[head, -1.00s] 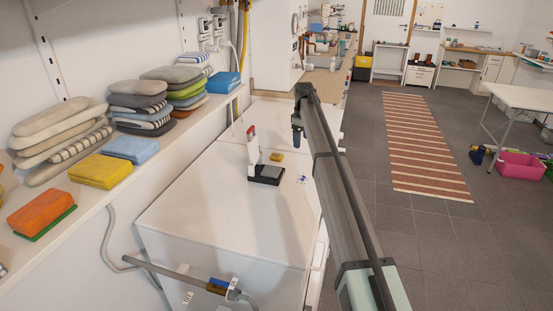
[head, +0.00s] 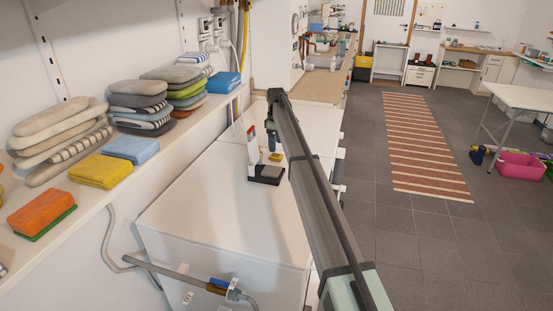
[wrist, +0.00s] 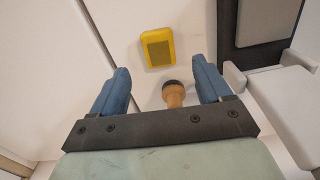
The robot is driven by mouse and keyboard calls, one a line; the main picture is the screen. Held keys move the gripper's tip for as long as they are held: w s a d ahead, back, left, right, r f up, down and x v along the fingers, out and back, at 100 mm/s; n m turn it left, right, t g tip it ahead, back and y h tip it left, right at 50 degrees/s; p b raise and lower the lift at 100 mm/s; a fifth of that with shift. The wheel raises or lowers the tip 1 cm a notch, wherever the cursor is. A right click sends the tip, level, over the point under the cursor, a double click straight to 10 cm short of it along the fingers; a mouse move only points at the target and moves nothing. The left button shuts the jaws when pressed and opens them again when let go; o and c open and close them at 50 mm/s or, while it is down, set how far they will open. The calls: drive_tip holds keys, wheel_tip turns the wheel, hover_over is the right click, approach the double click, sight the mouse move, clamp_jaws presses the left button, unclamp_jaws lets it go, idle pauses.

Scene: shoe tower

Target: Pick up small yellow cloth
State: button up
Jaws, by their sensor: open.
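A small yellow piece (head: 276,157), which I take as the small yellow cloth, lies flat on the white top. In the wrist view it shows as a yellow rectangle with a darker face (wrist: 157,48), just beyond my fingertips. My gripper (head: 271,141) is above the white top, close to the yellow piece in the head view. In the wrist view my gripper (wrist: 160,76) has its two blue fingers wide apart with the yellow piece beyond the gap, untouched. The exact height between them is unclear.
A black-based stand with a white and red upright (head: 266,175) is beside the yellow piece. A larger folded yellow cloth (head: 100,171) lies on the wall shelf among several stacked cloths. The near part of the white top (head: 225,215) is clear.

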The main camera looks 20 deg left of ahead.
sight(276, 155)
drive_tip(key=shift+f, duration=2.85)
drive_tip(key=c, duration=1.1)
drive_tip(key=shift+r, duration=0.1)
